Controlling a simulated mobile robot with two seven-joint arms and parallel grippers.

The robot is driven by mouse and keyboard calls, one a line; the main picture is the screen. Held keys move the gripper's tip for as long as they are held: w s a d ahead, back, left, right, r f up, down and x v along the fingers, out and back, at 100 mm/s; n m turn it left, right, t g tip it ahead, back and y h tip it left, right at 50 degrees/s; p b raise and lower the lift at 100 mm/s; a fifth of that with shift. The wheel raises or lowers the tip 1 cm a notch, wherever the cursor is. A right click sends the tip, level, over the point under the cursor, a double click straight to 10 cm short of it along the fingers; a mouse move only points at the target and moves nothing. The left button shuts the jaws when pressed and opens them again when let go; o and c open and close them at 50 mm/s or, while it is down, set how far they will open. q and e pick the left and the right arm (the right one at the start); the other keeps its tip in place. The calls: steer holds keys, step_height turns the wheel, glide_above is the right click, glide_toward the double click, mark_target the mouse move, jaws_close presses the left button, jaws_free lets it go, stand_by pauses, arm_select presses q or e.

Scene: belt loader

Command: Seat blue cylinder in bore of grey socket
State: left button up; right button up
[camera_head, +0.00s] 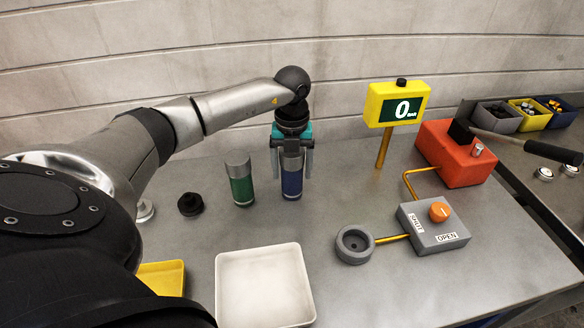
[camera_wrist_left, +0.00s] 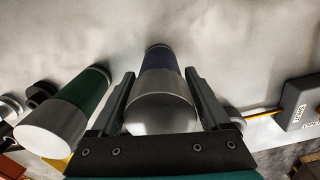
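The blue cylinder (camera_head: 292,184) stands upright on the table, dark blue with silver ends. It also shows in the left wrist view (camera_wrist_left: 160,60). My left gripper (camera_head: 292,174) points down over it, with one finger on each side. In the left wrist view the fingers (camera_wrist_left: 159,76) are spread, with narrow gaps between fingertips and cylinder, so the gripper looks open around it. The grey socket (camera_head: 354,244), a round ring with a dark bore, sits on the table to the right and nearer. Its bore looks empty. My right gripper is not in view.
A green cylinder (camera_head: 241,184) stands close to the left of the blue one. A black knob-like part (camera_head: 190,204) is farther left. A white tray (camera_head: 222,284) lies in front. A grey SHUT/OPEN box (camera_head: 424,235) joins the socket by a yellow pipe. A yellow display (camera_head: 376,104) reads 0.

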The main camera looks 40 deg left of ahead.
arm_select(q)
jaws_close()
stand_by(0.4)
steer(key=shift+r, duration=0.1)
